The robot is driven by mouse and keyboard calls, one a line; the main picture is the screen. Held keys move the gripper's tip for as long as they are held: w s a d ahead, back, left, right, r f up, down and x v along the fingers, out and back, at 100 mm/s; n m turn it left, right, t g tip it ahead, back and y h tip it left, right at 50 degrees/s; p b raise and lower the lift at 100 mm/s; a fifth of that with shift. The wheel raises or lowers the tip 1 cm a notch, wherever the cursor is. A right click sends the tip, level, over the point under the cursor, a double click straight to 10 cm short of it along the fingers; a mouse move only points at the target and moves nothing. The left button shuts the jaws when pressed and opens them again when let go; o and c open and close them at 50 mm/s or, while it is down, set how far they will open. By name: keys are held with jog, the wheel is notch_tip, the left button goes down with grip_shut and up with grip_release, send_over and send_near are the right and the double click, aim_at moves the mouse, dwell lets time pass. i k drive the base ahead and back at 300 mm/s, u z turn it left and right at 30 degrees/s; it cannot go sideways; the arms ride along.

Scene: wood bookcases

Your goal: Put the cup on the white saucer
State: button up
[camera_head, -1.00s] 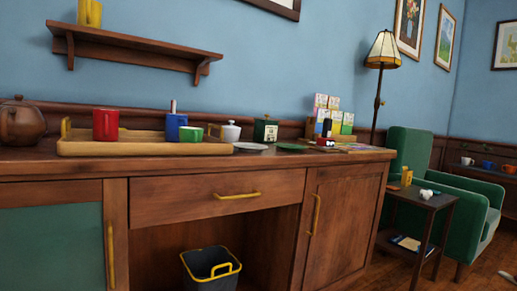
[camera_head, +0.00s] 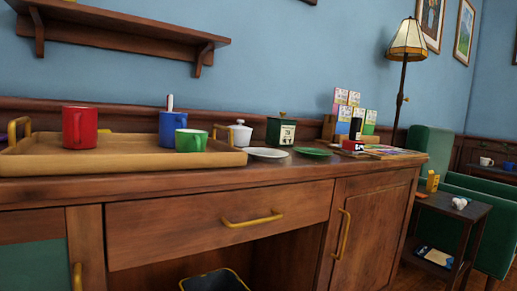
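The white saucer (camera_head: 267,153) lies on the sideboard top, just right of the wooden tray. On the tray stand a tall red cup (camera_head: 80,127) at the left, a blue cup (camera_head: 172,128) with a thin upright item in it, and a smaller green cup (camera_head: 191,140) in front of the blue one. The saucer looks empty. Which cup the task means cannot be told. My gripper is not in view.
The wooden tray (camera_head: 115,158) has a raised rim and yellow handles. A white lidded pot (camera_head: 241,134), a green tin (camera_head: 281,131) and a green saucer (camera_head: 313,152) stand near the white saucer. The sideboard's front strip (camera_head: 250,175) is clear. A shelf (camera_head: 125,32) hangs above.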

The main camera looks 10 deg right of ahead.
aim_at(269, 153)
jog(key=i, duration=1)
